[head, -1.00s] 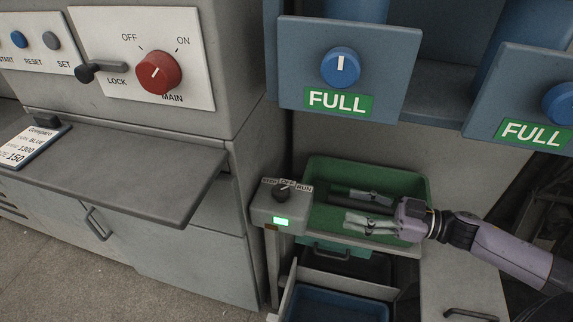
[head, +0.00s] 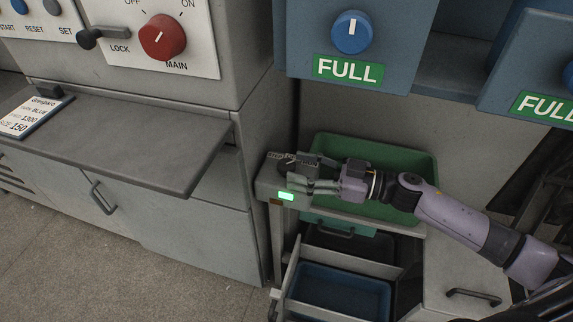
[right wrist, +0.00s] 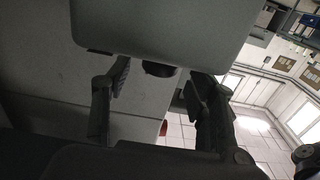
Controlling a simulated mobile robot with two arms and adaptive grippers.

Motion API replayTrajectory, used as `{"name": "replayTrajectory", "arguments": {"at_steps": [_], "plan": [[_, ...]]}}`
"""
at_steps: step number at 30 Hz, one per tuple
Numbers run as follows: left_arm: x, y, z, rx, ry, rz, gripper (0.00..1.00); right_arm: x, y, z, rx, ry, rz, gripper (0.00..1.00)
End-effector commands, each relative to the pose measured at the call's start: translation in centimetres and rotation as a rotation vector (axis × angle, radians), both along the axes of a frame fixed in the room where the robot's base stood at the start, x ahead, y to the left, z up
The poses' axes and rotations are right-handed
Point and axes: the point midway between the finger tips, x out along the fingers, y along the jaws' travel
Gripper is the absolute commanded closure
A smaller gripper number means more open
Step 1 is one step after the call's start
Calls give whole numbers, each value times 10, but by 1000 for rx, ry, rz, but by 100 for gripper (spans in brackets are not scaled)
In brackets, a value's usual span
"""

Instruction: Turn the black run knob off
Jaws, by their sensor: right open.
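The small grey control box (head: 264,188) with the black run knob stands at the left end of the green bin. A lit green indicator (head: 286,196) is on its front. My right gripper (head: 295,173) is open at the top of the box, and its fingers largely cover the knob and its labels in the head view. In the right wrist view the dark knob (right wrist: 158,69) shows below the grey edge, between the two spread fingers of the gripper (right wrist: 158,90). I cannot tell contact or the knob's setting. My left gripper is not in view.
The green bin (head: 420,168) lies under my right arm. A blue tray (head: 342,292) is below. A grey shelf (head: 130,145) is at left, with a red main knob (head: 162,37) above. Blue FULL panels (head: 395,60) overhang at upper right.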

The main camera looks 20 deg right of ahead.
Motion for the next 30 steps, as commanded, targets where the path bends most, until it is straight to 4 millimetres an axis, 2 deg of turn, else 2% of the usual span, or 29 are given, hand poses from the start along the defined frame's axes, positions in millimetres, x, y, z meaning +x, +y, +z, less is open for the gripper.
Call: {"name": "replayTrajectory", "arguments": {"at_steps": [7, 19, 30], "plan": [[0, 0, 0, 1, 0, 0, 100, 18, 26, 1, 1, -2, 0, 47], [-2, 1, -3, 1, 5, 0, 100, 22, 32, 0, 0, 0, 0, 47], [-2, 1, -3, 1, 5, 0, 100, 22, 32, 0, -1, -1, 0, 71]]}}
